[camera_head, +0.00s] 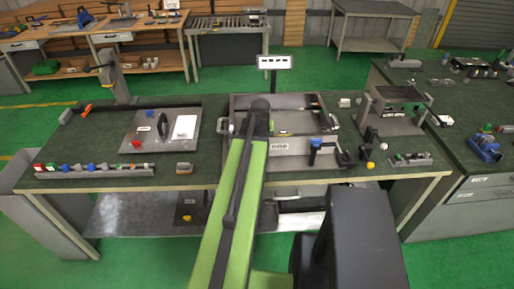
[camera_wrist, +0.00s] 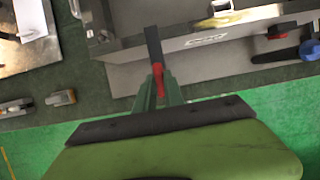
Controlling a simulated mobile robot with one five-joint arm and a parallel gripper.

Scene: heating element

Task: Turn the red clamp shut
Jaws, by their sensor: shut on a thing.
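The red clamp (camera_wrist: 158,70) shows in the wrist view as a small red piece with a dark upright bar above it, at the front left of the grey metal fixture (camera_wrist: 190,42). My gripper (camera_wrist: 158,92) has its two green fingers on either side of the red piece and is shut on it. The fingers hide the lower part of the clamp. In the head view my green arm covers the gripper and the red clamp. The fixture (camera_head: 238,103) also shows there, as an open frame on the workbench.
A blue-handled clamp (camera_head: 316,142) is at the fixture's front right; its blue part (camera_wrist: 309,50) shows in the wrist view. A metal plate (camera_head: 155,145) lies left, a tool rack (camera_head: 100,170) at the front left edge. A small stand (camera_head: 395,95) is at the right.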

